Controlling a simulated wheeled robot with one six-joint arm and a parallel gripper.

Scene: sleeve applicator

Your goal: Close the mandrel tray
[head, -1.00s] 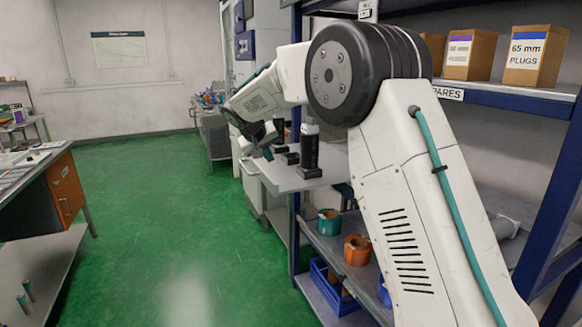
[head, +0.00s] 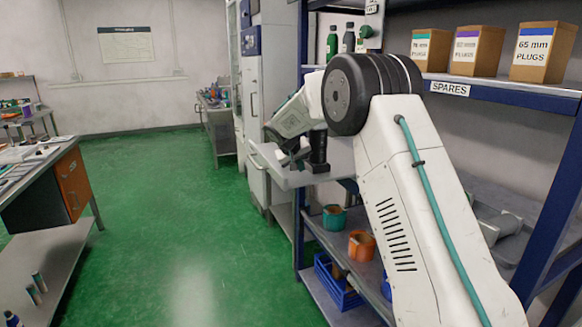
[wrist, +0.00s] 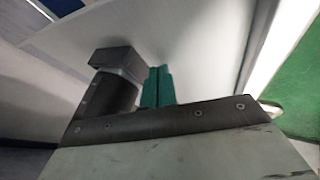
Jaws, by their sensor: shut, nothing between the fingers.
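The mandrel tray (head: 338,160) is a pale flat shelf standing out from the white cabinet beside the blue rack. A dark upright mandrel (head: 318,152) stands on it. In the wrist view the tray (wrist: 190,35) is a large pale surface, with a bright strip along its right edge. A dark post with a block-shaped top (wrist: 115,75) shows just left of my fingers. My gripper (wrist: 158,86) has its teal fingertips together, with nothing between them. In the head view my wrist is over the tray's left part and partly hides it. Fingertip contact cannot be told.
The blue rack holds plug boxes (head: 478,50) on top and teal (head: 334,218) and orange (head: 361,245) rings below, close to my arm. A workbench (head: 45,190) stands at far left. The green floor (head: 160,230) between is clear.

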